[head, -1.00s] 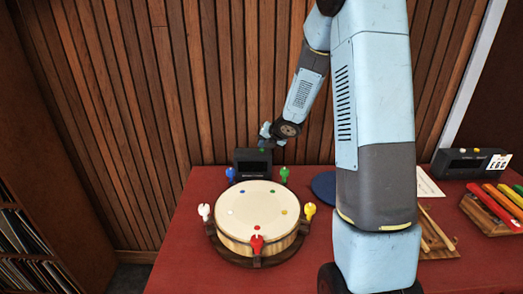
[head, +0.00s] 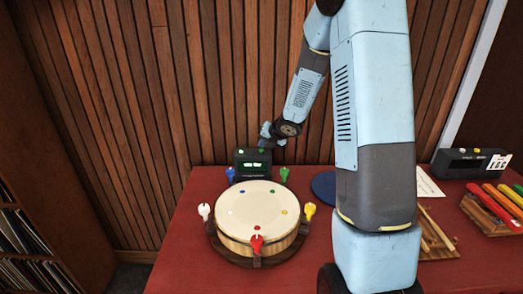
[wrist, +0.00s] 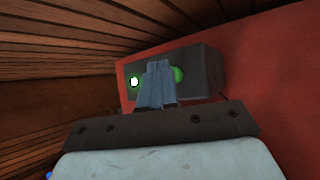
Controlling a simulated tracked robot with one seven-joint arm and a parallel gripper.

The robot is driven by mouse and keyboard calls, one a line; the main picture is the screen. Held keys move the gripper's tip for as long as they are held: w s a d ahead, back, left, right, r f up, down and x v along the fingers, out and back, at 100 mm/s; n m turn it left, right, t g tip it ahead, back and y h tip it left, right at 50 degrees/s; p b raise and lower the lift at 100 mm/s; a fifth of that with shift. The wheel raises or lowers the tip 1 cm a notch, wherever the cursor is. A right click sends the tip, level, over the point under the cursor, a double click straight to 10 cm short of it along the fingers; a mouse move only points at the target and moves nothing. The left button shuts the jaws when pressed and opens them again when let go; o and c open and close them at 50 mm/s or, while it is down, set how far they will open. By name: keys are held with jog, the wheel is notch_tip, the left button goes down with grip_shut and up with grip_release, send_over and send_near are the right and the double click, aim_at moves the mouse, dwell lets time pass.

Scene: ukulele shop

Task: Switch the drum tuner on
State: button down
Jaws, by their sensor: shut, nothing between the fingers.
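The drum tuner (head: 242,175) is a small black box behind the drum (head: 250,212), against the slatted wall. Its front display is lit with green marks. In the wrist view the tuner (wrist: 205,70) shows a green button (wrist: 180,74) and a bright white-green light (wrist: 134,82) on its top. My gripper (wrist: 158,64) is shut and empty, its fingertips over the tuner's top between the light and the button, partly covering the button. I cannot tell whether they touch it. In the head view my gripper (head: 265,141) is just above the tuner.
The drum carries several coloured pegs around its rim, blue (head: 230,175) and green (head: 284,174) nearest the tuner. A dark blue disc (head: 323,185) lies to the right. Another black box (head: 460,163) stands far right. The red table's front left is clear.

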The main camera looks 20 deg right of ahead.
notch_tip(320, 180, up, 6)
dwell(0.9)
